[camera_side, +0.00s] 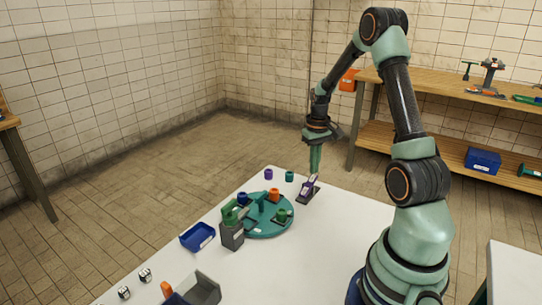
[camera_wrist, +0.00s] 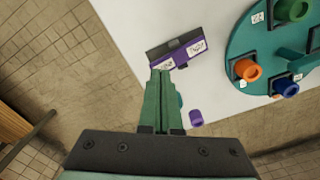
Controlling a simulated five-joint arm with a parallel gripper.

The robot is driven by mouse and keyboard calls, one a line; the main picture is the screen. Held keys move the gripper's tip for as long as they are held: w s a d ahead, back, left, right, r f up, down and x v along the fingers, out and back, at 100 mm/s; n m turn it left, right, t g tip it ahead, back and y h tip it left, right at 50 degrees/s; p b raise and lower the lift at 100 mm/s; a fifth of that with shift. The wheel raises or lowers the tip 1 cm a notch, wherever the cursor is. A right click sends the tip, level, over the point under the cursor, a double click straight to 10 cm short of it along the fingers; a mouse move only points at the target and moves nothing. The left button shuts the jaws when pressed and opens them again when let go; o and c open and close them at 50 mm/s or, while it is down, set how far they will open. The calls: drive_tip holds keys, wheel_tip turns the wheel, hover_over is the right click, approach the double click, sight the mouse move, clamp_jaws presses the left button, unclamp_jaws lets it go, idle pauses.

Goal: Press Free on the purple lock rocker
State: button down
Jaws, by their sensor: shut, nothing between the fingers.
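The purple lock rocker (camera_side: 309,188) stands on a dark base near the far corner of the white table. In the wrist view the rocker (camera_wrist: 179,52) shows a purple face with two white labels, too small to read surely. My gripper (camera_side: 315,172) points down, just above the rocker, with its green fingers together and empty. In the wrist view my gripper tips (camera_wrist: 160,72) lie at the edge of the rocker's left label and partly cover it. I cannot tell whether they touch it.
A teal turntable (camera_side: 265,229) with coloured cups stands beside the rocker. A purple cup (camera_side: 269,174) and a teal cup (camera_side: 290,176) stand near the table edge. A blue tray (camera_side: 197,237) and a grey bin (camera_side: 200,289) are nearer. The table right of the turntable is clear.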

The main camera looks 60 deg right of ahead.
sight(314, 177)
drive_tip(key=shift+f, duration=1.55)
drive_tip(key=shift+a+f, duration=0.1)
drive_tip(key=shift+r, duration=4.35)
drive_tip(key=s+a+r+n+t, duration=0.1)
drive_tip(key=a+r, duration=0.3)
drive_tip(key=a, duration=0.5)
drive_tip(key=s+a+r+n+t, duration=0.1)
drive_tip(key=a+r+n+t, duration=0.1)
drive_tip(key=a, duration=0.8)
drive_tip(key=s+a+r+n+t, duration=0.1)
drive_tip(key=a+r+n+t, duration=0.1)
drive_tip(key=a+r, duration=0.5)
drive_tip(key=a+n, duration=0.1)
drive_tip(key=a, duration=0.2)
drive_tip(key=shift+t, duration=0.3)
